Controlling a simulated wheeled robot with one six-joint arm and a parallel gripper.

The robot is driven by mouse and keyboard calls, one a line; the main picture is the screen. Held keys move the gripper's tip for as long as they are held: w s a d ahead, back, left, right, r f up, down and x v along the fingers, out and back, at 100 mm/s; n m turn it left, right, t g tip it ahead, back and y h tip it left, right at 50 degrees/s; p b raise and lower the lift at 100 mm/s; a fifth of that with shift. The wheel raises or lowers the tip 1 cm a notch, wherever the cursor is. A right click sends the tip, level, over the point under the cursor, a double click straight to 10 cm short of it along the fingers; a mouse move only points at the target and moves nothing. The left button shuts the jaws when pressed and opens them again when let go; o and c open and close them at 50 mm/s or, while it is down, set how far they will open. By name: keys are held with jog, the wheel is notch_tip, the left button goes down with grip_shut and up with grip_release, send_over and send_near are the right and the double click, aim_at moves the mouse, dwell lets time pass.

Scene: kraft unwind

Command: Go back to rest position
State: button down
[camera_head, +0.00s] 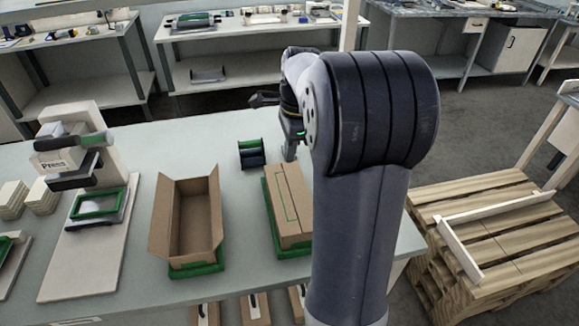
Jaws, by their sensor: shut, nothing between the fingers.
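My arm rises from the bottom right of the middle and bends at the top. My gripper (291,150) hangs at the left of the arm, above the pale worktable (130,276), and is partly hidden by my own arm. It is shut and holds nothing. A closed cardboard box (288,205) in a green tray is below the gripper. An open cardboard box (187,222) in another green tray is to its left.
A dark and green holder (251,154) stands behind the boxes. A press (75,150) stands at the table's left. Wooden pallets (500,235) are stacked at the right. Benches (245,31) with tools line the back. Floor is free behind the table.

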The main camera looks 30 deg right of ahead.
jog(key=shift+r, duration=0.95)
jog(key=shift+f, duration=0.1)
jog(key=b, duration=0.2)
send_near(291, 193)
jog(key=f, duration=0.2)
jog(key=a+f, duration=0.1)
jog(key=f, duration=0.2)
jog(key=shift+w+a, duration=0.15)
jog(key=shift+f+b, duration=0.65)
jog(key=shift+f, duration=0.25)
jog(key=shift+r, duration=0.1)
